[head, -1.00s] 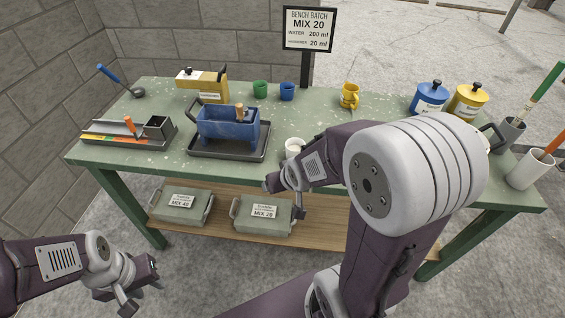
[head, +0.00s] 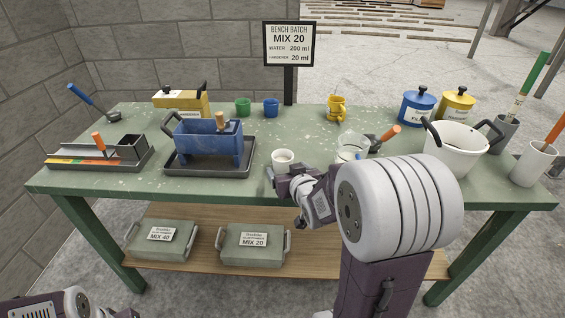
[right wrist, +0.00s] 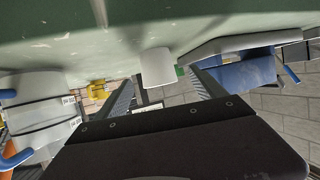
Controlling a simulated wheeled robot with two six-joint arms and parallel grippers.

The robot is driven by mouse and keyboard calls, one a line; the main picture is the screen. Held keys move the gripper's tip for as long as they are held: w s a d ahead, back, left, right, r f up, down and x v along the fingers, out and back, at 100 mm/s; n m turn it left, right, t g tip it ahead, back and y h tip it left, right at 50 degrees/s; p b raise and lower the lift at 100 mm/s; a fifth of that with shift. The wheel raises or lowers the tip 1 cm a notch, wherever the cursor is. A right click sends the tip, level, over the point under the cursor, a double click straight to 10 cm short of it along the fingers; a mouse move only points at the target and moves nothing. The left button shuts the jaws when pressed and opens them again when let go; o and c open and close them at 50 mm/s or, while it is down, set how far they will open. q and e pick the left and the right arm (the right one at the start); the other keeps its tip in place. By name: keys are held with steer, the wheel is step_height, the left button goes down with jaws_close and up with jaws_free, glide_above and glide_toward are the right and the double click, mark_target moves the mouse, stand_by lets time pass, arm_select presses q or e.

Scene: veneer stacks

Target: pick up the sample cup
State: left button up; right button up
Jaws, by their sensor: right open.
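The white sample cup (head: 283,155) stands upright on the green bench, near its front edge and right of the blue trough. My right gripper (head: 286,179) is right in front of the cup and hides its lower part in the head view. In the right wrist view, which is upside down, the cup (right wrist: 157,68) shows between the two spread fingers of my right gripper (right wrist: 164,90). The right gripper is open and holds nothing. Whether a finger touches the cup cannot be told. Only the top edge of my left gripper (head: 127,314) shows at the bottom left.
The blue trough (head: 205,146) stands on a black tray (head: 180,168) left of the cup. A clear beaker (head: 350,147) and a white bucket (head: 458,150) stand to the right.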

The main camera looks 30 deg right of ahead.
mark_target(285, 167)
steer(key=shift+p+x, duration=0.4)
steer(key=shift+x, duration=0.8)
steer(key=x, duration=0.4)
steer(key=shift+w+d+f+b, duration=0.15)
steer(key=shift+d+f+b, duration=0.2)
steer(key=shift+f+b, duration=0.05)
steer(key=shift+w+d+f, duration=0.1)
steer(key=shift+w, duration=0.3)
arm_select(q)
steer(key=shift+r, duration=0.75)
arm_select(e)
steer(key=shift+s, duration=0.1)
steer(key=c, duration=1.5)
steer(key=shift+c, duration=0.2)
